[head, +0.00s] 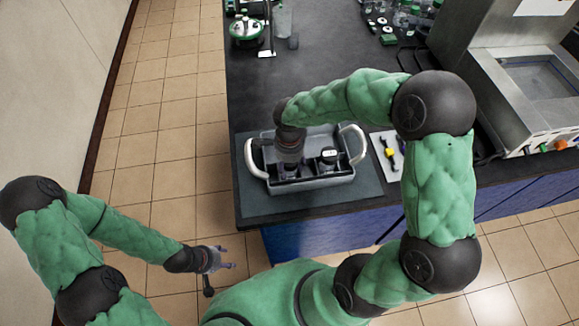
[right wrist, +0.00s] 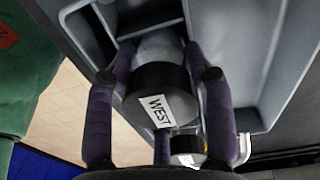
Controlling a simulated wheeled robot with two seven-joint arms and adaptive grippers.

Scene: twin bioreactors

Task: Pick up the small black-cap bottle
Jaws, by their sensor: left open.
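A grey carrier with two white handles (head: 318,185) stands on the dark mat on the counter. My right gripper (head: 290,168) reaches down into its left part. In the right wrist view, a black-cap bottle with a white label reading WEST (right wrist: 160,92) is between the fingers of my right gripper (right wrist: 158,62). The fingertips lie close at both sides of its pale body; firm contact is not clear. A second black-cap bottle (head: 328,155) stands in the carrier to the right; a black cap with a white label also shows below (right wrist: 187,147). My left gripper (head: 218,260) is open and empty over the floor.
A white board with a yellow-and-black item (head: 388,152) lies right of the carrier. A steel basin unit (head: 535,80) stands further right. A green-lidded vessel (head: 247,30) and small parts (head: 382,27) are at the back. The middle counter (head: 310,65) is clear.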

